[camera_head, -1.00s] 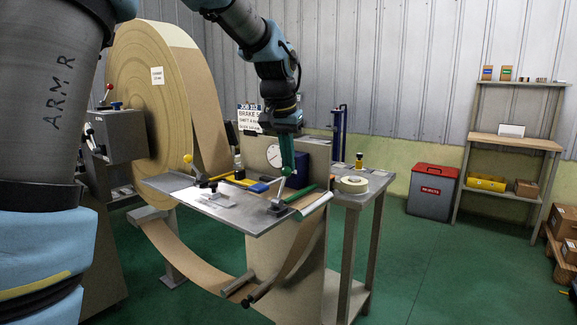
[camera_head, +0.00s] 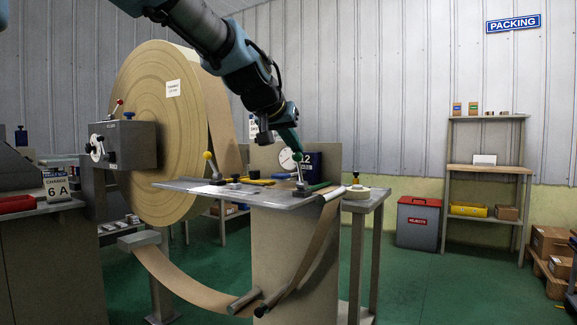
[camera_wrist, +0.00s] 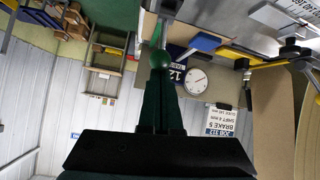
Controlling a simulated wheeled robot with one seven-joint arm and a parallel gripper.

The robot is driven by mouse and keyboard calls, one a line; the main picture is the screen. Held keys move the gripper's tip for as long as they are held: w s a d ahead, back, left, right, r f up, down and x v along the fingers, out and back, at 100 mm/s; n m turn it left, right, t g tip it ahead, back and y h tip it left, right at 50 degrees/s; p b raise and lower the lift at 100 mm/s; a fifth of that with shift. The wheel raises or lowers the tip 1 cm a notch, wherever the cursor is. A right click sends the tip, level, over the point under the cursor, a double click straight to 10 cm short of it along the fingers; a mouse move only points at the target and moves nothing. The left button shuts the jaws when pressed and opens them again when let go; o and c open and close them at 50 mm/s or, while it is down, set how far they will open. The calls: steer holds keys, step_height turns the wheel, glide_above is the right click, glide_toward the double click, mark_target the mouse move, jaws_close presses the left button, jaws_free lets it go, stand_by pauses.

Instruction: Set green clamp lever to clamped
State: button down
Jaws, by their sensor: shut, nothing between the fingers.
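The green clamp lever (camera_head: 299,173) stands up from its base near the right front of the metal table (camera_head: 250,199). Its shaft is close to upright. My gripper (camera_head: 297,153) is shut and comes down from the upper left onto the lever's top end. In the wrist view my dark green fingers (camera_wrist: 160,72) are together, with a green ball knob (camera_wrist: 160,58) right at their tips. Nothing shows held between them. The fingers partly hide the lever, and I cannot tell whether they touch the knob.
A lever with a yellow knob (camera_head: 207,156) stands at the table's left. The large paper roll (camera_head: 160,120) stands behind left.

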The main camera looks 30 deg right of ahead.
steer(key=shift+s+a+f+b, duration=0.2)
steer(key=shift+a+b, duration=0.1)
steer(key=shift+a, duration=0.1)
steer(key=shift+s+a+f+b, duration=0.2)
steer(key=shift+a+b, duration=0.1)
steer(key=shift+a, duration=0.05)
steer(key=shift+a+f, duration=0.1)
steer(key=shift+f, duration=0.1)
steer(key=r+p, duration=0.1)
steer(key=w+d+r+p, duration=0.1)
steer(key=d+r+p, duration=0.1)
steer(key=r+p, duration=0.1)
steer(key=shift+w, duration=0.4)
steer(key=s+a+r+b, duration=0.1)
steer(key=s+a+r, duration=0.2)
steer(key=s+a, duration=0.2)
steer(key=a, duration=0.3)
steer(key=shift+r+b, duration=0.2)
steer(key=shift+b, duration=0.15)
steer(key=shift+d, duration=0.1)
